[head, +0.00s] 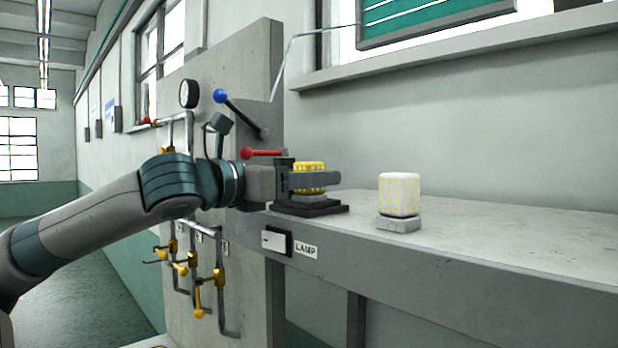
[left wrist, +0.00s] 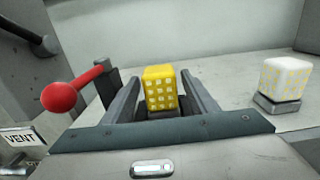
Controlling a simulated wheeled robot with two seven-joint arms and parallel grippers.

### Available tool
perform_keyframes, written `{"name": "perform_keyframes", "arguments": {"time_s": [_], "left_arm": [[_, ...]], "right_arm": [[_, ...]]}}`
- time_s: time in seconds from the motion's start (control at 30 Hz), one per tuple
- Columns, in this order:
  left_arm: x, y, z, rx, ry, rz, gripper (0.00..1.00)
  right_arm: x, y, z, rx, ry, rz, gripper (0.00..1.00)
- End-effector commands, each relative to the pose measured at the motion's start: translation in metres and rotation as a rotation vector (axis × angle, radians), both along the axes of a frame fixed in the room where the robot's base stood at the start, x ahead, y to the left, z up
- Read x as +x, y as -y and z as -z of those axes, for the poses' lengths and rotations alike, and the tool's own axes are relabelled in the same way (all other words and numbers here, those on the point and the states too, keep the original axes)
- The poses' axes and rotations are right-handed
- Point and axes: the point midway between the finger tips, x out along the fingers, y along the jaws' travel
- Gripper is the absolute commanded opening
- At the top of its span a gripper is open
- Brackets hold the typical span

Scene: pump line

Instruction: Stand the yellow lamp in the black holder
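The yellow lamp (head: 309,165), a block with pale square dots, stands upright at the black holder (head: 320,208) near the shelf's left end. Its grey foot shows just above the holder. I cannot tell how deep the foot sits. My left gripper (head: 318,181) reaches in from the left, with one finger across the lamp's front. In the left wrist view the yellow lamp (left wrist: 162,92) is between the two fingers of the left gripper (left wrist: 162,85), with narrow gaps beside it, so the gripper looks open. My right gripper is not in view.
A white, yellow-dotted lamp (head: 399,194) on a grey foot stands to the right. A red-knobbed lever (head: 262,153) and a blue-knobbed lever (head: 238,112) stick out from the panel close by. The shelf (head: 520,245) is clear farther right.

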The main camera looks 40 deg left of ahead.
Motion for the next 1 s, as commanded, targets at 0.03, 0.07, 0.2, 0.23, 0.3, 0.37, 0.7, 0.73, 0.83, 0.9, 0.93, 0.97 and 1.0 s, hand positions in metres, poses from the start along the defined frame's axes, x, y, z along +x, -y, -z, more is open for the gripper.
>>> {"name": "perform_keyframes", "arguments": {"time_s": [0.03, 0.07, 0.2, 0.23, 0.3, 0.37, 0.7, 0.73, 0.83, 0.9, 0.93, 0.97, 1.0], "left_arm": [[0.0, 0.0, 0.0, 0.0, 0.0, 0.0, 0.54], [0.0, 0.0, 0.0, 0.0, 0.0, 0.0, 0.54], [0.0, 0.0, 0.0, 0.0, 0.0, 0.0, 0.54], [0.0, 0.0, 0.0, 0.0, 0.0, 0.0, 0.54], [0.0, 0.0, -0.001, 0.0, 0.0, 0.0, 0.54], [0.0, 0.0, -0.002, 0.0, 0.0, 0.0, 0.54], [-0.012, -0.001, -0.003, -0.001, 0.004, -0.001, 0.54], [-0.014, -0.002, -0.003, -0.001, 0.005, -0.002, 0.54], [-0.022, -0.002, -0.002, 0.0, 0.005, -0.001, 0.54], [-0.029, -0.002, -0.001, -0.001, 0.004, 0.0, 0.54], [-0.032, -0.002, -0.001, 0.0, 0.005, 0.0, 0.54], [-0.035, -0.003, -0.001, 0.0, 0.005, 0.0, 0.54], [-0.039, -0.003, -0.001, -0.001, 0.006, -0.001, 0.54]], "right_arm": [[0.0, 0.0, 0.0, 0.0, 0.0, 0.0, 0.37], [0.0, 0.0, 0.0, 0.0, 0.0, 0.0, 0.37], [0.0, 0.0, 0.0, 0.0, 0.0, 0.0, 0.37], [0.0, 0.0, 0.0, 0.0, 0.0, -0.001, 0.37], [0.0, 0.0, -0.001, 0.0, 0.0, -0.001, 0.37], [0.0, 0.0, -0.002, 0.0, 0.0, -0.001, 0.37], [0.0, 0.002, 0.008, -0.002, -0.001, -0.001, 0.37], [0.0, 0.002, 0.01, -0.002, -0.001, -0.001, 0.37], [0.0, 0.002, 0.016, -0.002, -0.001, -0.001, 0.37], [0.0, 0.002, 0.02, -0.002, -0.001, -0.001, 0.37], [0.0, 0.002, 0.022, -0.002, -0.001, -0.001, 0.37], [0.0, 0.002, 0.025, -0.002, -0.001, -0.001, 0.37], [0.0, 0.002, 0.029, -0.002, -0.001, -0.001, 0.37]]}}
